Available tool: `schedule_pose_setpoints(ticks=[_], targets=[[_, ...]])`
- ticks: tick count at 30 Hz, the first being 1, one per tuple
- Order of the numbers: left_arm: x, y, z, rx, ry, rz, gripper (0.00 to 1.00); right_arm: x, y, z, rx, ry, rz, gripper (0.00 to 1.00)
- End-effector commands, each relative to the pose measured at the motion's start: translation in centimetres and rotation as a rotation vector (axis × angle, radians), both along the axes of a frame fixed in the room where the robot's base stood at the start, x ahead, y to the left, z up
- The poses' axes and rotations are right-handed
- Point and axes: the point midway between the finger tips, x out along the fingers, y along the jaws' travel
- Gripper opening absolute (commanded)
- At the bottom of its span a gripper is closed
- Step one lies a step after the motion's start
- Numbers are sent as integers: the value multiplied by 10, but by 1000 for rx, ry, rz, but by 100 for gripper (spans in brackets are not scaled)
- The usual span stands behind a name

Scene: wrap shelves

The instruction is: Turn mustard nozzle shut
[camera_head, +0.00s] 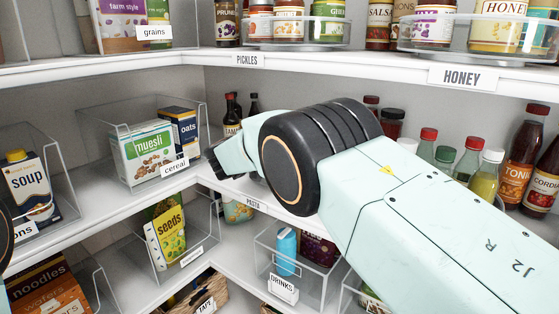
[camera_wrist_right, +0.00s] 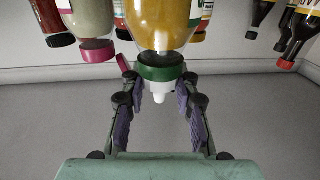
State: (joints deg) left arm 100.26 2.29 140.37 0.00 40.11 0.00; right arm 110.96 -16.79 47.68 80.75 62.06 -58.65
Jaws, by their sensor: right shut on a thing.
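In the right wrist view the mustard bottle (camera_wrist_right: 160,25) hangs upside down in the picture, a clear bottle with yellow contents. It has a green cap (camera_wrist_right: 160,72) and a small white nozzle tip (camera_wrist_right: 159,97). In the head view my right gripper (camera_head: 216,160) shows only as dark fingertips past my wrist, and the mustard is hidden there.
Dark bottles (camera_head: 232,110) stand just behind my right wrist. Sauce bottles (camera_head: 467,158) stand on the right shelf. A cereal bin (camera_head: 95,150) and a seeds packet (camera_head: 167,235) are on the left. A white shelf edge (camera_head: 330,67) runs above my arm. A pink-capped bottle (camera_wrist_right: 97,50) is close beside the mustard.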

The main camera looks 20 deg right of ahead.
Motion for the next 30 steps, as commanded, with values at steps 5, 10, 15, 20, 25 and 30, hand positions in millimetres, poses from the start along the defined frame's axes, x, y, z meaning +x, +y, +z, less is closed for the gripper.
schedule_pose_setpoints(ticks=[5,10,15,20,25,30], targets=[[0,0,-1,0,0,0,40,1,1,0,0,-6,-31,19],[0,0,-4,0,0,0,40,0,1,-1,2,-4,-90,19],[0,0,-11,0,0,0,40,2,1,-1,-2,-6,-106,19],[0,0,-16,0,0,0,40,3,1,0,-3,-7,-125,19],[0,0,-22,0,0,0,40,2,1,0,-4,-6,-144,19],[0,0,-27,0,0,0,40,1,0,0,1,-5,-162,19]])
